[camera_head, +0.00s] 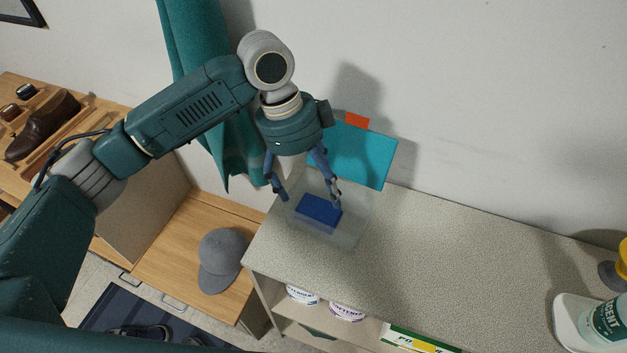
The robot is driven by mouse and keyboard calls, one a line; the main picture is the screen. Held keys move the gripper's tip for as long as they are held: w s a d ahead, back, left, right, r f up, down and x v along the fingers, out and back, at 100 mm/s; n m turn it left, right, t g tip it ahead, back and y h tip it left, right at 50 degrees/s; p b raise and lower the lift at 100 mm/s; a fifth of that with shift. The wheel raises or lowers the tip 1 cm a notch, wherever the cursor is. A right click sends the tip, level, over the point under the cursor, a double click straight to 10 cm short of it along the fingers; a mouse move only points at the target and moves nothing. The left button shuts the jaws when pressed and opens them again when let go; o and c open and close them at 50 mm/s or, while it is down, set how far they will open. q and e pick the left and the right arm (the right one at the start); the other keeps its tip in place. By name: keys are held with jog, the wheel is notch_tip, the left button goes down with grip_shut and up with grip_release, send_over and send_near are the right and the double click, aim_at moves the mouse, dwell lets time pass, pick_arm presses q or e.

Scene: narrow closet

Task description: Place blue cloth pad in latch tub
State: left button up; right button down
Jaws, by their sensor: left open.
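The blue cloth pad (320,209) lies inside the clear latch tub (347,238), which stands on the left end of the speckled counter. The tub's see-through walls are faint, so its exact edges are hard to tell. My left gripper (309,203) is open, pointing down over the tub, with its fingertips close to the pad's left and right sides. I cannot tell if the fingers touch the pad. My right gripper is not in view.
A teal panel with an orange tab (362,157) stands behind the tub against the wall. A teal cloth (205,60) hangs at the left. A grey cap (222,260) sits on the lower wooden bench. A detergent bottle (606,322) is at the right; the middle counter is clear.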

pick_arm(q)
jog(key=b+v, duration=0.3)
jog(key=v, duration=1)
jog(key=shift+d, duration=0.15)
